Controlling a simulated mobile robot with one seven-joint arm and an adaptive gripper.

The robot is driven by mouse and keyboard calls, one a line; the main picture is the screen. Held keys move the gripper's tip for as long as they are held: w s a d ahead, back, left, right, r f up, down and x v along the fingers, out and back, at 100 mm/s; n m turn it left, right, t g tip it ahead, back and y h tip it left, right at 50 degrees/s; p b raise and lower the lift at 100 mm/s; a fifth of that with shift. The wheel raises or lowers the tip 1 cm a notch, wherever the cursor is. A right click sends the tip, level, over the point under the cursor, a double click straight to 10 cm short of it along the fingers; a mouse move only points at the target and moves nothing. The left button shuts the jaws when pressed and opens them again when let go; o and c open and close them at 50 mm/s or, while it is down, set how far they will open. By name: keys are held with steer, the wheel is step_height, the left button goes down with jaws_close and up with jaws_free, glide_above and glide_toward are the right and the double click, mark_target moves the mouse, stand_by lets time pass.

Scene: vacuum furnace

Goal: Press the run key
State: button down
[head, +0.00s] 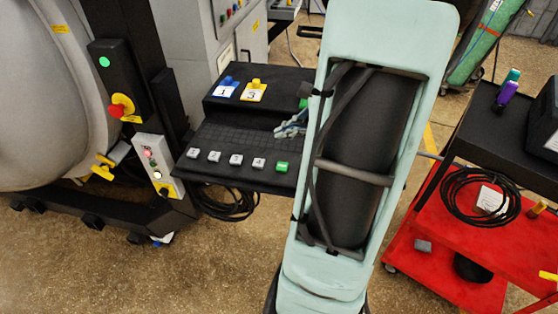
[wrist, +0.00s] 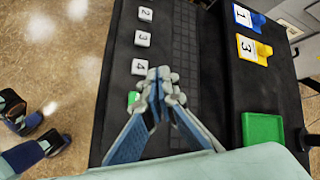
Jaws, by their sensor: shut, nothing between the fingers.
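The green key (head: 282,167), which appears to be the run key, sits at the right end of a row of white keys on the front edge of a black console (head: 225,138). Its marking is too small to read. In the wrist view the green key (wrist: 132,98) shows just left of my fingers, partly covered by them. My gripper (wrist: 160,76) is shut and empty, over the console beside the key row. In the head view my gripper (head: 292,127) is partly hidden behind my arm. I cannot tell its height above the console.
White keys (wrist: 139,67) numbered 2, 3 and 4 line up beyond the green one. A blue holder (wrist: 243,17), a yellow holder (wrist: 252,50) and a green tray (wrist: 263,138) are on the raised back part. A red cart (head: 455,285) stands at right, the furnace (head: 45,100) at left.

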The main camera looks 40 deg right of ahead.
mark_target(284, 167)
steer(key=shift+s+f, duration=0.1)
steer(key=shift+f, duration=0.05)
step_height(284, 167, down, 9)
steer(key=b, duration=0.7)
steer(key=shift+r, duration=0.2)
steer(key=shift+f, duration=0.1)
stand_by(1.1)
steer(key=shift+f+b, duration=0.35)
steer(key=shift+b, duration=0.3)
steer(key=shift+f+b, duration=0.45)
steer(key=shift+b, duration=0.05)
stand_by(0.4)
steer(key=shift+r, duration=0.15)
steer(key=shift+r+p, duration=0.65)
steer(key=shift+r, duration=0.1)
